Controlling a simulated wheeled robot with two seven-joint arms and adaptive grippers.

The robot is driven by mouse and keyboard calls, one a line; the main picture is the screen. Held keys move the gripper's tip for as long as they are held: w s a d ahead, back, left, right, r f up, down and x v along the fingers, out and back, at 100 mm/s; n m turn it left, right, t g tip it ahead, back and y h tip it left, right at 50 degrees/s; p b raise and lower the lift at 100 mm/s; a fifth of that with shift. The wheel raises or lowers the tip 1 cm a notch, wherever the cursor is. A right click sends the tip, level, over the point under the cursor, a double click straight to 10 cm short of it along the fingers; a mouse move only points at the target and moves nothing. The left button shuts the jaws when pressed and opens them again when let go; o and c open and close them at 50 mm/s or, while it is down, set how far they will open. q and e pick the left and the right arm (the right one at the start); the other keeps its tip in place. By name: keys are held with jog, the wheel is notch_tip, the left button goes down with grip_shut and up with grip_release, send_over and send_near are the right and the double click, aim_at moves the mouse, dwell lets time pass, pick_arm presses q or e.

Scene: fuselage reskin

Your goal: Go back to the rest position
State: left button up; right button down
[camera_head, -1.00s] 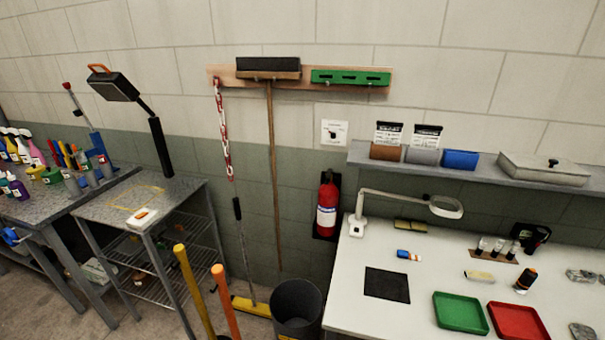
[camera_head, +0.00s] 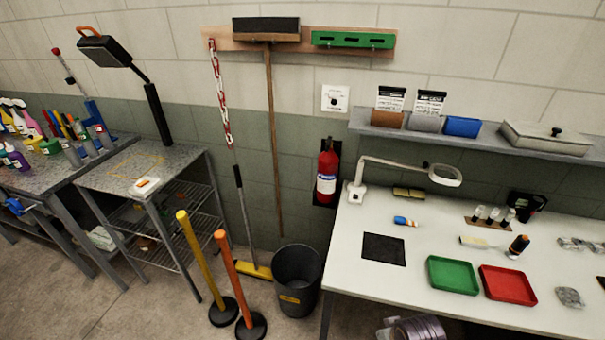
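Neither of my grippers shows in the head view, and no part of my arms is clearly in it. The view holds a wall, a white workbench (camera_head: 345,275) on the right and grey metal tables on the left. I cannot see what either gripper holds.
A yellow post (camera_head: 202,258) and an orange post (camera_head: 236,275) stand on the floor, left of a dark bin (camera_head: 297,280). A broom (camera_head: 270,130) hangs on the wall near a fire extinguisher (camera_head: 327,175). A grey table (camera_head: 170,172) stands left. Bare floor (camera_head: 150,315) shows in front.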

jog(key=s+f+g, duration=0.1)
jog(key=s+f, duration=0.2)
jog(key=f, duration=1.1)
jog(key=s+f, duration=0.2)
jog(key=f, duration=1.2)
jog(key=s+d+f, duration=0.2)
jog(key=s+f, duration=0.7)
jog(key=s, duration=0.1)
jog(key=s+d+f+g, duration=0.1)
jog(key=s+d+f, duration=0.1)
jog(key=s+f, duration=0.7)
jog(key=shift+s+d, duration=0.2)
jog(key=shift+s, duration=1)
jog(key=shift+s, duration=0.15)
